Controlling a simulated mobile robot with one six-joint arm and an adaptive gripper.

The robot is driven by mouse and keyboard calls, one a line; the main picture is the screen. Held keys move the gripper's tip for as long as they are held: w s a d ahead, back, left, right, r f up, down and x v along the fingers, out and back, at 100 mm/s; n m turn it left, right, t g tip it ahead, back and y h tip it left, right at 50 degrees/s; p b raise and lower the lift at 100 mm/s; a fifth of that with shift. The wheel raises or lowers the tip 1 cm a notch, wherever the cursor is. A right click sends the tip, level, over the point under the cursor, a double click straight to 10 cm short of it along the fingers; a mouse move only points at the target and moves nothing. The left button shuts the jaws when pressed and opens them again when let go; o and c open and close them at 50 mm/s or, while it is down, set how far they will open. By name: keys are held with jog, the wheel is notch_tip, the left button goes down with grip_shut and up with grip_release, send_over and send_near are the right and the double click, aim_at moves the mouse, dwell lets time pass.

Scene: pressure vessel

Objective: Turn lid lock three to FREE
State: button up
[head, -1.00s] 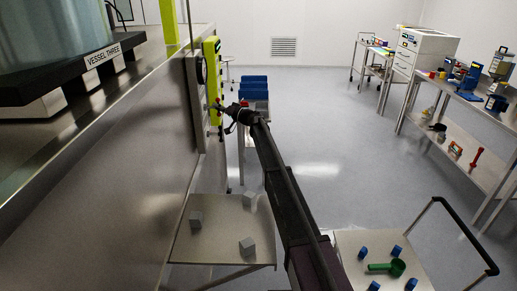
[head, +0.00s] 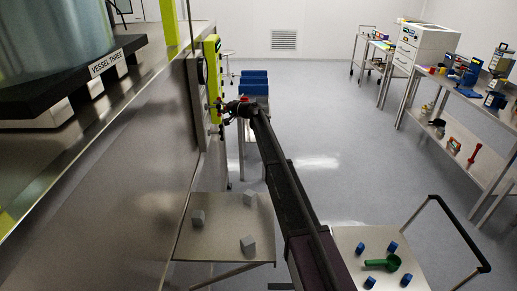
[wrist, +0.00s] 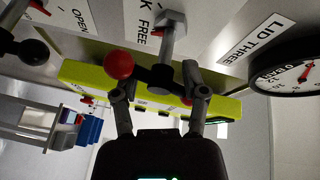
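The lid lock three handle (wrist: 160,76) is a dark crossbar on a grey stem (wrist: 172,35), with a red ball (wrist: 119,65) at its left end. The words LOCK and FREE (wrist: 148,22) are printed beside the stem. My gripper (wrist: 157,88) is open, its fingers apart on either side of the handle's hub. The left finger is by the red ball and the right finger covers the bar's other end. I cannot tell whether they touch it. In the head view my gripper (head: 222,108) is at the yellow-green panel piece (head: 211,70).
A LID THREE label (wrist: 257,40) and a round gauge (wrist: 287,68) with a red pointer are to the right. Another black-knobbed handle (wrist: 36,50) is at left near OPEN. A small table (head: 222,225) with grey cubes and a cart (head: 345,240) stand below my arm.

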jog(key=shift+r+m+g+h+p, duration=0.1)
jog(key=shift+m+g+h+p, duration=0.3)
jog(key=shift+m+p, duration=0.6)
jog(key=p+v, duration=0.2)
jog(key=v, duration=1.2)
jog(key=s+d+f+n+g+h, duration=0.1)
jog(key=s+f, duration=0.3)
jog(key=s, duration=0.6)
jog(key=s+d+f+n+g+h, duration=0.1)
jog(key=s+d+f+h, duration=0.3)
jog(key=s, duration=0.5)
jog(key=shift+s+f+g, duration=0.4)
jog(key=shift+f+g, duration=0.2)
jog(key=shift+g, duration=0.1)
jog(key=shift+d, duration=0.15)
jog(key=s+d+f+g+h+b, duration=0.1)
jog(key=s+d+f+h+b, duration=0.1)
jog(key=s, duration=0.8)
jog(key=s+d+f+n+g+h+b, duration=0.1)
jog(key=s+d+f+h, duration=0.3)
jog(key=s, duration=0.7)
jog(key=s+d+f+g+h+b, duration=0.1)
jog(key=s+d+f+h+b, duration=0.1)
jog(key=s+d+f, duration=0.4)
jog(key=s+d+h, duration=0.1)
jog(key=s+d, duration=0.1)
jog(key=s, duration=0.2)
jog(key=shift+s+n+g+b, duration=0.3)
jog(key=shift+s+n+b, duration=0.1)
jog(key=shift+d, duration=0.15)
